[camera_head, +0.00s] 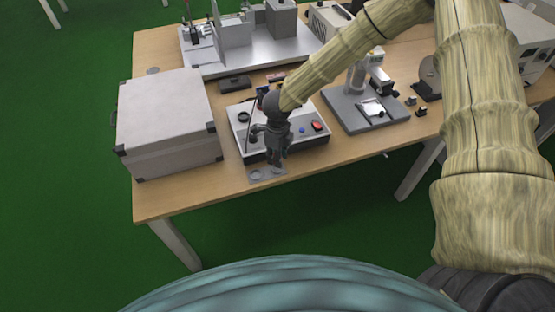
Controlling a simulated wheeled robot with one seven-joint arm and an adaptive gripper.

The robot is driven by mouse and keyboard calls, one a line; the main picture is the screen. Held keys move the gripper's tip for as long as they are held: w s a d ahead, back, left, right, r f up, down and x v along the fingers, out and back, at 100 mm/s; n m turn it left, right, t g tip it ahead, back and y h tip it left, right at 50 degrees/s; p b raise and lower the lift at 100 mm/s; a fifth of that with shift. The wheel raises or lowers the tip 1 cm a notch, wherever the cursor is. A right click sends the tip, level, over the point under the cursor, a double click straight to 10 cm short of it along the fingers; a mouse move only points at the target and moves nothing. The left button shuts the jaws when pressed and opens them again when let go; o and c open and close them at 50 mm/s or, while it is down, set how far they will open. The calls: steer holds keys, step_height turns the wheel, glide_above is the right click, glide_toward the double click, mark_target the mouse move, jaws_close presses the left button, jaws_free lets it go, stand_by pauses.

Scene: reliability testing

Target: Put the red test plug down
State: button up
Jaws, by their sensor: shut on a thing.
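My gripper (276,160) points down at the front edge of the test unit (240,135), just above a small grey plate (268,174) on the table's front part. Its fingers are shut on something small. My gripper hides most of what it holds, so I cannot make out the red test plug's colour or shape. The grey plate shows round marks on its left side. A dark thin lead or rod runs up beside my gripper on the left.
A large grey case (165,125) stands to the left on the wooden table (175,200). The test unit has a red part (317,126) and a blue button (302,130). A microscope-like stand (365,105) is to the right. A metal fixture (250,45) is behind. The table's front left is clear.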

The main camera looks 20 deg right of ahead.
steer(key=shift+w+d+f+p, duration=0.15)
steer(key=shift+f+p, duration=0.65)
steer(key=shift+f, duration=1)
steer(key=shift+f, duration=0.15)
steer(key=o, duration=0.8)
